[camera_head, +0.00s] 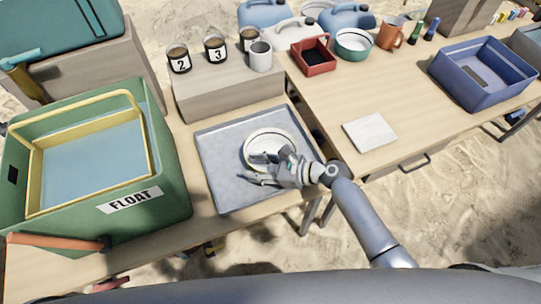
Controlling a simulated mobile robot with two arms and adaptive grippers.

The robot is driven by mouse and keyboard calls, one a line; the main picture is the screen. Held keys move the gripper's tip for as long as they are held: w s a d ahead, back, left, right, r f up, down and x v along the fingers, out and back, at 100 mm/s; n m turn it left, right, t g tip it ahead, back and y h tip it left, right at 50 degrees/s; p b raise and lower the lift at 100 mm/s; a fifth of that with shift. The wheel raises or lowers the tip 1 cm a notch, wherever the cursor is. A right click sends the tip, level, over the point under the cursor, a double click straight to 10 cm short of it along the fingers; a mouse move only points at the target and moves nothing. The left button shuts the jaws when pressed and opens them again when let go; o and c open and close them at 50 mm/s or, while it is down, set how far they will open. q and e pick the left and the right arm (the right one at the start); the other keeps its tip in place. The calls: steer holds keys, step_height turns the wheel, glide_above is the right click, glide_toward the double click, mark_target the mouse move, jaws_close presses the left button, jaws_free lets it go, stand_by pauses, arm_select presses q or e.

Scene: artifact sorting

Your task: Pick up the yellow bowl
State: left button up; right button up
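A round, pale cream bowl (272,136) rests on the grey tray (215,150) in the middle of the head view. It looks whitish rather than clearly yellow. My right gripper (249,168) reaches in from the right over the near part of the bowl. Its fingers point left and look spread apart. The gripper hides part of the bowl's near side, and I cannot tell whether a finger touches it. My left gripper is not in view.
A green bin marked FLOAT (130,200) stands left of the tray. A wooden block (215,92) with numbered cups is behind it. To the right are a white slab (370,132), a red container (313,57) and a blue crate (484,75). The right table's middle is mostly clear.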

steer(key=shift+c, duration=0.4)
jaws_close()
steer(key=shift+r, duration=0.15)
